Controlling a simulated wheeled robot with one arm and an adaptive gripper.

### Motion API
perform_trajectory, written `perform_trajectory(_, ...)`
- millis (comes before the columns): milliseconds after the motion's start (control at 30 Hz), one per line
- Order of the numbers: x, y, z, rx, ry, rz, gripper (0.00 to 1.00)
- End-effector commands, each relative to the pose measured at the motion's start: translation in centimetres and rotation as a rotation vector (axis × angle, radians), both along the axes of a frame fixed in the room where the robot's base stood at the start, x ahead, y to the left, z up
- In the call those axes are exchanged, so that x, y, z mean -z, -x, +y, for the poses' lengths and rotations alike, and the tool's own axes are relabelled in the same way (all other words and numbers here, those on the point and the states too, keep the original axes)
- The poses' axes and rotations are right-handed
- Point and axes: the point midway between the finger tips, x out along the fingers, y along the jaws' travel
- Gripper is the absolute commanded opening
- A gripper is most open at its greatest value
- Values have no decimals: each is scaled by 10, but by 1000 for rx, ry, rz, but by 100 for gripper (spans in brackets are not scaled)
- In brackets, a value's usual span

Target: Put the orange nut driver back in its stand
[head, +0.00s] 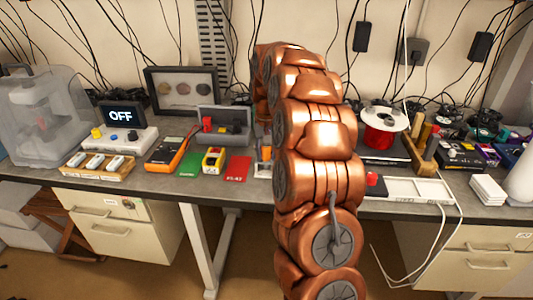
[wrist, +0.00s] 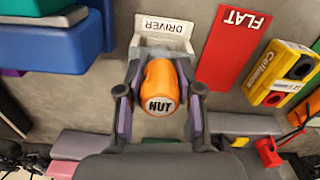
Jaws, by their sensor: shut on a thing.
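The orange nut driver (wrist: 160,82) shows its rounded handle end, marked NUT, in the wrist view. My gripper (wrist: 160,90) is shut on this handle, one finger on each side. The pale stand (wrist: 145,44) with a DRIVER label lies right behind the handle in the picture. The handle hides the driver's lower end and part of the stand, so I cannot tell whether the tip is in it. In the head view a bit of orange (head: 266,153) and the stand's pale edge (head: 263,174) show left of my arm; my gripper is hidden there.
A red FLAT card (wrist: 232,48) and a yellow-black box (wrist: 283,74) lie beside the stand. A blue bin (wrist: 50,45) is on its other side. In the head view a green card (head: 189,164) and an orange multimeter (head: 167,153) are farther left on the crowded bench.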

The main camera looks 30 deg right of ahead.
Motion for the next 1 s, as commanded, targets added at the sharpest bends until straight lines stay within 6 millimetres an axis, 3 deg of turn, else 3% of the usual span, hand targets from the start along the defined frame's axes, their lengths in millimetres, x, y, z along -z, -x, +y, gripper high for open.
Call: perform_trajectory(1000, 6, 1, 0, 0, -2, 5, 0)
